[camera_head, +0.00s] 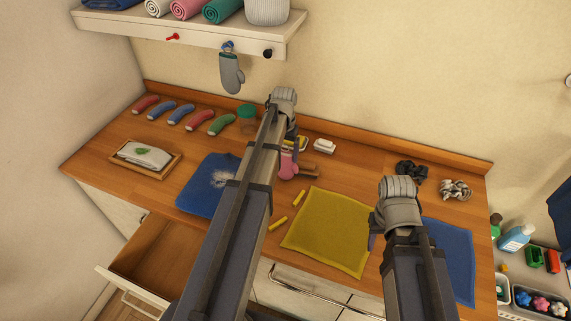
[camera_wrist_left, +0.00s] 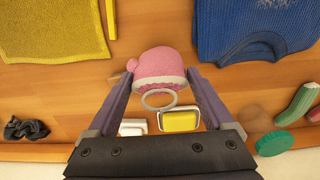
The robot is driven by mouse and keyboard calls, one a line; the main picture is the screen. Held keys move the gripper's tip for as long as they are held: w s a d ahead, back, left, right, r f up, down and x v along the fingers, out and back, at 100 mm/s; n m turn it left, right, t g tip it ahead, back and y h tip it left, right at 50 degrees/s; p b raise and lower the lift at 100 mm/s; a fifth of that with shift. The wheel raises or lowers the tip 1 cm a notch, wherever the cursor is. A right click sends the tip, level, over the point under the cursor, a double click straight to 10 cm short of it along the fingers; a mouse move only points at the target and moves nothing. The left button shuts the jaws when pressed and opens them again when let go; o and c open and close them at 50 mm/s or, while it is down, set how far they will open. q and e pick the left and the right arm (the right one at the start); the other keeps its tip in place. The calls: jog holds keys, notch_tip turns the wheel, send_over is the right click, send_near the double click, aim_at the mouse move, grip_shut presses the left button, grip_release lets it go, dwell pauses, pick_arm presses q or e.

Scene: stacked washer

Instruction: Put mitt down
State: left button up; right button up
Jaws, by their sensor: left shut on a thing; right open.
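A pink mitt (camera_wrist_left: 163,66) with a pale cuff and a hanging loop is between the fingers of my left gripper (camera_wrist_left: 160,75) in the left wrist view. That gripper is shut on it. In the head view the pink mitt (camera_head: 289,167) shows below my left gripper (camera_head: 291,142), over the back middle of the wooden counter (camera_head: 345,172). I cannot tell whether the mitt touches the counter. My right gripper (camera_head: 379,228) is open at the right of the yellow cloth, its fingers mostly hidden by its own wrist. A grey mitt (camera_head: 231,75) hangs from a shelf hook.
A blue sweater (camera_head: 200,187) lies left, a yellow cloth (camera_head: 328,232) in the middle, a blue cloth (camera_head: 452,258) right. A white dish (camera_head: 324,146) and dark scrunchie (camera_head: 410,171) lie behind. A drawer (camera_head: 165,250) stands open at front left.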

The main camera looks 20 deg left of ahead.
pick_arm(q)
grip_shut()
jog(key=shift+r, duration=0.2)
